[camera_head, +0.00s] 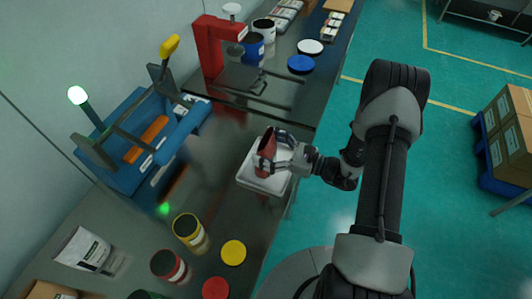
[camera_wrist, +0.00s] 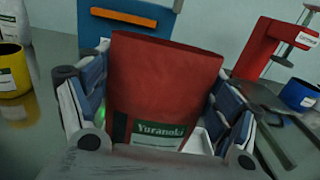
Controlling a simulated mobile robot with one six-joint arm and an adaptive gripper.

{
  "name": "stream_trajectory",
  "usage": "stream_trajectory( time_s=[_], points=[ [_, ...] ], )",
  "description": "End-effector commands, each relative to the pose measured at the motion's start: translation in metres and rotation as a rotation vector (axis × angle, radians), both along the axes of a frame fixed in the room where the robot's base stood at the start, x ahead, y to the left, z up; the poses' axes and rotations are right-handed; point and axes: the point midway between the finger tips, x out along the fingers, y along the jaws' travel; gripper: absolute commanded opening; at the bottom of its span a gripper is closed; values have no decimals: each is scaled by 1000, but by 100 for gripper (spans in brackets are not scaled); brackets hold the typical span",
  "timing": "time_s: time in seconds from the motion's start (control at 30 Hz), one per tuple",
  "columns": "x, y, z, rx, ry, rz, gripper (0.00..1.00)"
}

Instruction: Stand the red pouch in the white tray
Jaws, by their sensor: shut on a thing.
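The red pouch (camera_head: 266,152) is upright, at or just above the white tray (camera_head: 254,182) on the dark bench. In the wrist view the red pouch (camera_wrist: 160,85) fills the middle, with a green and white label reading "Yuranoki" low on its face. My gripper (camera_head: 274,155) is shut on the pouch, one finger on each side; the wrist view shows both fingers of my gripper (camera_wrist: 155,110) against its edges. A bit of the white tray (camera_wrist: 200,142) shows behind the pouch's right side. The pouch's bottom is hidden, so I cannot tell whether it touches the tray.
A blue sieve machine (camera_head: 140,130) stands left of the tray, and a red press (camera_head: 212,50) stands behind. A yellow tin (camera_head: 190,232), a dark red tin (camera_head: 168,266) and a yellow lid (camera_head: 233,252) lie nearer. Bare bench lies left of the tray.

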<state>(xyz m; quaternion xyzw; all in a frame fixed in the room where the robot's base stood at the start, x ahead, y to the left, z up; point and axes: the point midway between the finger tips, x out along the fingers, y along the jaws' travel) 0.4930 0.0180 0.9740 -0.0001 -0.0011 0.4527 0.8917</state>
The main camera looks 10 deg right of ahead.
Motion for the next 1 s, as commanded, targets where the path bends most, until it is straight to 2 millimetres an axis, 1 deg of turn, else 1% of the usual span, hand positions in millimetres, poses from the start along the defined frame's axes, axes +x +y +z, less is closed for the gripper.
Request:
stream_trajectory(
  time_s=[0.03, 0.13, 0.2, 0.4, 0.53, 0.57, 0.83, 1.0],
  points=[
    [0, 0, -12, 2, 2, 0, 17],
    [0, 0, -25, 1, 1, 0, 17],
    [0, 0, -28, 1, 1, 0, 17],
    [0, 0, -26, 0, 0, 0, 17],
    [0, 0, -31, 1, 1, 0, 17],
    [0, 0, -31, 0, 1, 0, 83],
    [0, 0, -30, 0, 1, 0, 100],
    [0, 0, -30, 0, 1, 0, 100]
  ],
)
